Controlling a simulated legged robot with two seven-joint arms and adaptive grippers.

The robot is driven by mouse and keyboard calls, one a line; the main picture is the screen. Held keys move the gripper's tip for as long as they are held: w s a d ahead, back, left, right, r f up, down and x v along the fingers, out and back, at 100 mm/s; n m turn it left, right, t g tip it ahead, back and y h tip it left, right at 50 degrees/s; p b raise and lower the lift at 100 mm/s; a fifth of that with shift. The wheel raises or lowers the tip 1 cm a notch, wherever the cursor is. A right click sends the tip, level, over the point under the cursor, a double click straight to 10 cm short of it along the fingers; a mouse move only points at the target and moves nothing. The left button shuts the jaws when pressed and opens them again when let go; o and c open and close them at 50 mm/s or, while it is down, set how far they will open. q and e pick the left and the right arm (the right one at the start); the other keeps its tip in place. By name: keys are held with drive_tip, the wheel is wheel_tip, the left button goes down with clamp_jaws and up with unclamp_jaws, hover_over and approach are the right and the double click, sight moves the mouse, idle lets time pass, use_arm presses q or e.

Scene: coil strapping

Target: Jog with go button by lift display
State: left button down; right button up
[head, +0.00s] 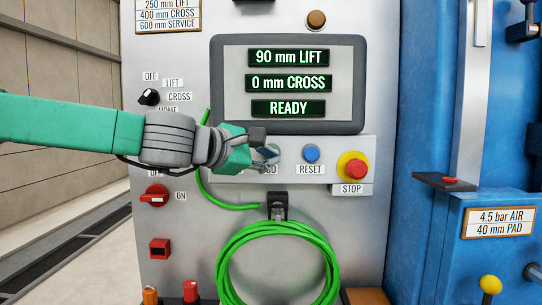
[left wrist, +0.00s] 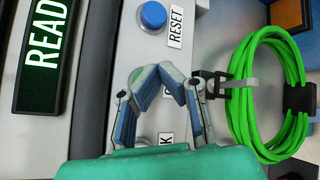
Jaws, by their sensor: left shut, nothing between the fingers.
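The lift display (head: 289,57) reads 90 mm LIFT, with 0 mm CROSS and READY on the lines below. My left gripper (head: 270,156) is shut and empty in front of the button panel, left of the blue RESET button (head: 311,153). It covers the go button and part of the GO label (head: 271,170). In the left wrist view the closed fingertips (left wrist: 168,70) are over the panel, below the RESET button (left wrist: 152,15). A bit of green shows behind one finger; I cannot tell whether the fingers touch the button. My right gripper is not in view.
A red STOP button (head: 354,169) on a yellow base sits right of RESET. A black selector knob (head: 149,97) and a red switch (head: 154,196) are at the left. A coiled green hose (head: 278,231) hangs below the panel. A blue cabinet (head: 420,100) stands at right.

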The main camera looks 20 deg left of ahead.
use_arm(q)
drive_tip(key=shift+w+r, duration=0.1)
drive_tip(key=shift+w, duration=0.15)
drive_tip(key=shift+w+a+p, duration=0.2)
drive_tip(key=shift+w+p, duration=0.1)
drive_tip(key=shift+w, duration=0.2)
idle(1.0)
drive_tip(key=shift+s+d+b, duration=0.25)
drive_tip(key=shift+s+b, duration=0.05)
drive_tip(key=shift+s, duration=0.55)
drive_tip(key=s, duration=0.2)
drive_tip(key=s+d+b, duration=0.1)
drive_tip(key=s, duration=0.1)
drive_tip(key=shift+s+d, duration=0.2)
drive_tip(key=shift+s, duration=0.2)
